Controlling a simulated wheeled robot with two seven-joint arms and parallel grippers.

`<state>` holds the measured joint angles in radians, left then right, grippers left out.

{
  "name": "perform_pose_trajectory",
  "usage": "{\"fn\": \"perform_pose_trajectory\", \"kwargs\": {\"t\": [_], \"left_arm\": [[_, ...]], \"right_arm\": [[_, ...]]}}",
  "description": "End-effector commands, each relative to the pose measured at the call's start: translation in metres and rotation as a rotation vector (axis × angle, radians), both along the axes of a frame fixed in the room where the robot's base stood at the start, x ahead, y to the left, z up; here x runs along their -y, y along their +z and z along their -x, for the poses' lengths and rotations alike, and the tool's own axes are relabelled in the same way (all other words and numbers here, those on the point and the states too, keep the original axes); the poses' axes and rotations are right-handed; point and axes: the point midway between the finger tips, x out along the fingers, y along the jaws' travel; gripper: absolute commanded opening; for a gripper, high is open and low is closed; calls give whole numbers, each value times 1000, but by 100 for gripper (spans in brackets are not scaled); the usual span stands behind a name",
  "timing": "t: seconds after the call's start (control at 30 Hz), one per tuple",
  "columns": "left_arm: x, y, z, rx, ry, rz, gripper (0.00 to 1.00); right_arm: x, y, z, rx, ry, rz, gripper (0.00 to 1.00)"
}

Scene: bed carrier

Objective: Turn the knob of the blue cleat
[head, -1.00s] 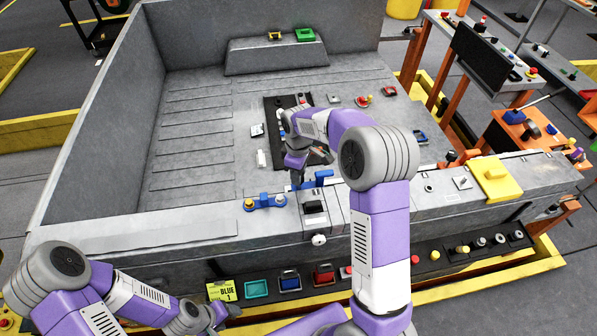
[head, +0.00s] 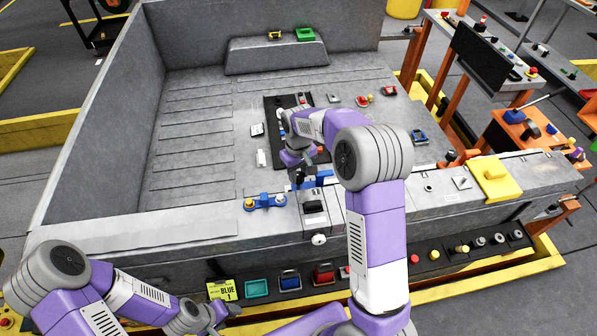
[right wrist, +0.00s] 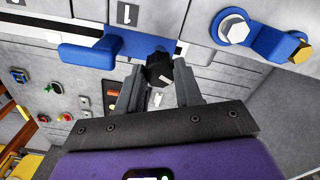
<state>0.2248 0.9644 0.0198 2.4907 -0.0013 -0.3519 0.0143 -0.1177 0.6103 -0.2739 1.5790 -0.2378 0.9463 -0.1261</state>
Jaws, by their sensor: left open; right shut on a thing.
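The blue cleat (right wrist: 128,42) shows in the right wrist view as a flat blue piece with a stubby arm at its left and a black knob (right wrist: 160,70). In the head view the cleat (head: 320,180) is partly hidden by my right arm on the carrier's near ledge. My right gripper (right wrist: 161,88) is shut on the black knob, one finger on each side. In the head view my right gripper (head: 298,178) points down at the cleat. My left gripper (head: 212,317) is open and low at the front, away from the cleat.
Another blue piece (head: 265,202) with a yellow and a silver bolt sits left of the cleat; it also shows in the right wrist view (right wrist: 262,40). A black box (head: 314,207) is just in front.

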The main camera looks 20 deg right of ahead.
Motion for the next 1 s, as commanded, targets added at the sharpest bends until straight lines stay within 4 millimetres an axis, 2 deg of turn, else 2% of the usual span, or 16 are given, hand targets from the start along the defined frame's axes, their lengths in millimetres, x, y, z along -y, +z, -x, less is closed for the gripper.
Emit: {"fn": "perform_pose_trajectory", "kwargs": {"t": [0.47,0.5,0.63,0.9,1.0], "left_arm": [[0,0,0,0,0,0,60],[0,0,0,0,0,0,60],[0,0,0,0,0,0,60],[0,0,0,0,0,0,60],[0,0,0,0,0,0,60]], "right_arm": [[0,1,-1,4,-11,0,4],[0,1,-1,4,-11,0,41],[0,1,-1,3,-11,1,60],[0,1,0,1,-10,0,60],[0,8,-1,3,-10,1,60]]}}
